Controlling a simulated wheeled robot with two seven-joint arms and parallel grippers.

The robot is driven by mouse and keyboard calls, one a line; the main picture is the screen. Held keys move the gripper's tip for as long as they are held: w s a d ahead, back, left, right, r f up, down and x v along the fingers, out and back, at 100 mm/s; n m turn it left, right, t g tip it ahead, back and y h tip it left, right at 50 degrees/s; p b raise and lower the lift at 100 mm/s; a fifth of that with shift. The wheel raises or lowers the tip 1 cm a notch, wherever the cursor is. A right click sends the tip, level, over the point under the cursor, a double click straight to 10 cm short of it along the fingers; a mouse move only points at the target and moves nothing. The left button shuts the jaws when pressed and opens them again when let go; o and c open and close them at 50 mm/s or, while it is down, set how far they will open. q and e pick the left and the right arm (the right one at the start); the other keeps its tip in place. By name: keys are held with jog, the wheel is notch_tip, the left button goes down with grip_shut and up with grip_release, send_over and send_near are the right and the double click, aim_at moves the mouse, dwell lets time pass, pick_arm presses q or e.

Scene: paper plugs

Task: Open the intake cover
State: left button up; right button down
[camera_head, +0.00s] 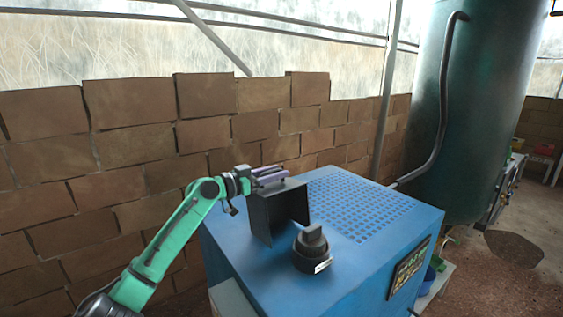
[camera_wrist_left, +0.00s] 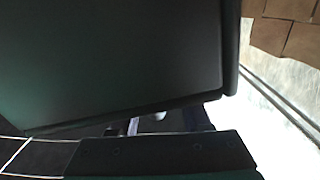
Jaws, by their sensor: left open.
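A black intake piece (camera_head: 272,215) stands upright on top of the blue machine (camera_head: 345,265), as flat dark panels meeting at a corner. I cannot tell which panel is the cover or how far it is open. My left gripper (camera_head: 272,176) is open at the top edge of this piece; whether it touches is unclear. In the left wrist view a large dark panel (camera_wrist_left: 120,55) fills most of the picture, and its lower edge runs close above the dark gripper part at the bottom. My right gripper is not in view.
A black round knob (camera_head: 312,248) stands on the machine in front of the black piece. A perforated grille (camera_head: 360,205) covers the top behind it. A brick wall (camera_head: 120,160) stands close on the left, and a large green tank (camera_head: 465,110) at the back right.

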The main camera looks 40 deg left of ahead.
pick_arm(q)
jog(key=shift+w+d+r+p, duration=0.15)
jog(key=shift+w, duration=0.25)
jog(key=shift+w+d+r+p, duration=0.1)
jog(key=shift+w+d+p, duration=0.05)
jog(key=shift+w, duration=0.2)
jog(key=shift+w+f, duration=0.15)
jog(key=shift+f, duration=0.05)
grip_shut()
jog(key=shift+d, duration=0.1)
jog(key=shift+r, duration=0.1)
dwell(0.5)
